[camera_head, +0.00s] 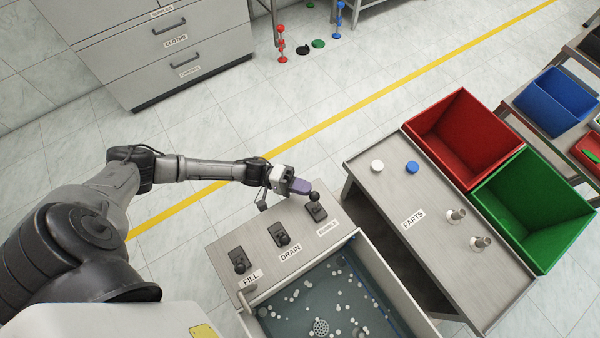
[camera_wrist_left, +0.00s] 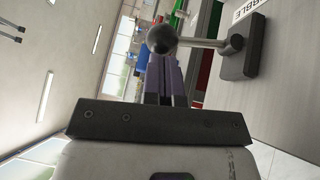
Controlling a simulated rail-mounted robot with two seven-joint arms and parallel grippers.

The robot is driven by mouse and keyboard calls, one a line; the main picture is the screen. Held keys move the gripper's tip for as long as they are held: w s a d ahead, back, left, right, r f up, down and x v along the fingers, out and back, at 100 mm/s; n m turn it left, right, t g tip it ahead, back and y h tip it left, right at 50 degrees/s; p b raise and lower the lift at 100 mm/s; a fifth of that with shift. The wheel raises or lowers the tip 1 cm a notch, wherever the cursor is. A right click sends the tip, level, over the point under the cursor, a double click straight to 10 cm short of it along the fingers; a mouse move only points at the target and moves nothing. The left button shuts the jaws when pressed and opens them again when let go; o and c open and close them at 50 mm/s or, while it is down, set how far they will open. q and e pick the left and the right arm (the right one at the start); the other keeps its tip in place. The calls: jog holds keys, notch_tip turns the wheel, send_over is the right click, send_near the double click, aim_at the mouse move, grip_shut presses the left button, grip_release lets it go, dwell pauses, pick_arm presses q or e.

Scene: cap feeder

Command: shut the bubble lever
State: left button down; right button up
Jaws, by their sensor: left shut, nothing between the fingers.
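The bubble lever (camera_head: 316,208) is a dark base with a ball-topped handle, at the right end of the steel panel by the BUBBLE label. In the left wrist view its ball knob (camera_wrist_left: 162,39) stands out on a metal rod from the dark base (camera_wrist_left: 237,57). My left gripper (camera_head: 305,188) has purple fingers, shut and empty, right at the knob. In the left wrist view the fingers (camera_wrist_left: 165,75) reach up to the knob; I cannot tell whether they touch it. My right gripper is not in view.
The drain lever (camera_head: 280,235) and fill lever (camera_head: 239,260) stand on the same panel to the left. A basin (camera_head: 372,262) of water with white bubbles or caps lies in front. A parts table (camera_head: 440,235) and red (camera_head: 437,106) and green bins (camera_head: 565,195) stand right.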

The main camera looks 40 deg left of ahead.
aim_at(314, 200)
pick_arm(q)
jog(key=d+r+m+y+p, duration=0.1)
jog(key=p, duration=0.3)
jog(key=d+r+m+g+y+p, duration=0.1)
jog(key=d+y+p, duration=0.1)
jog(key=p, duration=0.3)
jog(key=d+m+y+p, duration=0.1)
jog(key=y+p, duration=0.1)
jog(key=p, duration=0.2)
jog(key=shift+s+d+r+g, duration=0.3)
jog(key=shift+s+d+r, duration=0.05)
jog(key=shift+s+r, duration=0.05)
jog(key=shift+d+f+m+y+p, duration=0.1)
jog(key=shift+d+m+y+p, duration=0.1)
jog(key=shift+m+y+p, duration=0.25)
jog(key=shift+s+d+f+p, duration=0.2)
jog(key=shift+d+p, duration=0.2)
jog(key=shift+p, duration=0.25)
jog(key=shift+d+f, duration=0.1)
